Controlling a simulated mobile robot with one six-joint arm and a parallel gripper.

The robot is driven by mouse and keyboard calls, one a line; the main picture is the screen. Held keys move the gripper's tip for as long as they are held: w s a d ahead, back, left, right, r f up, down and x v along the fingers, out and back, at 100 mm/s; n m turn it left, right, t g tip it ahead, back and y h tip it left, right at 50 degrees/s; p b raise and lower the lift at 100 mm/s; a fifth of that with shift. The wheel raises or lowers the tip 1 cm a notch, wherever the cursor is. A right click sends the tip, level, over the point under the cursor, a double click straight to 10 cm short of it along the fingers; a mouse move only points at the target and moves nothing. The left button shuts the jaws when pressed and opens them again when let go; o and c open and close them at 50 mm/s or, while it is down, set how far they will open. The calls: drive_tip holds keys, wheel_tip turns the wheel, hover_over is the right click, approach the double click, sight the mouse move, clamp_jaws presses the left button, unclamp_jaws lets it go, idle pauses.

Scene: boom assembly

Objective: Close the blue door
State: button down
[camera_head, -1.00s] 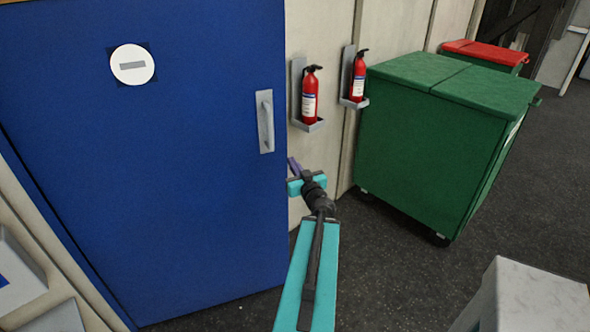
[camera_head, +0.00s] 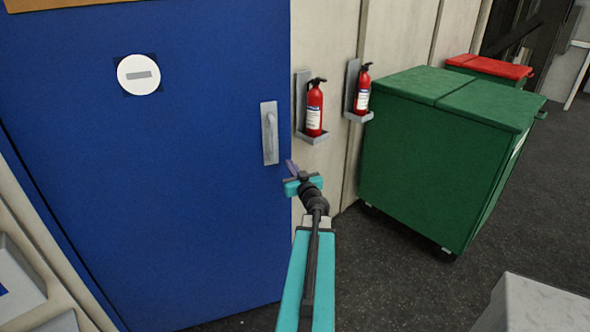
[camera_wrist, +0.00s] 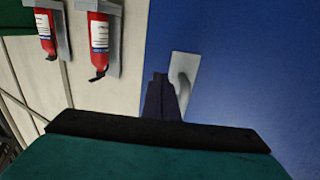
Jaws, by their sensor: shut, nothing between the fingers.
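The blue door (camera_head: 150,200) fills the left half of the head view, with a round white sign (camera_head: 139,75) on it. My gripper (camera_head: 291,168) is shut and empty, at the door's right edge just below and right of the handle. In the wrist view my gripper (camera_wrist: 160,92) points up beside the handle (camera_wrist: 183,78), partly covering its plate. I cannot tell whether it touches the door.
Two red fire extinguishers (camera_head: 314,108) (camera_head: 362,90) hang on the pale wall right of the door. A green bin (camera_head: 430,155) stands further right, a red-lidded bin (camera_head: 490,66) behind it. A pale grey block (camera_head: 540,305) is at lower right. Dark floor between is clear.

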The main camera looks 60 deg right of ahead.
sight(283, 154)
drive_tip(key=shift+p+x, duration=0.65)
drive_tip(key=shift+x, duration=2.2)
drive_tip(key=shift+w, duration=0.15)
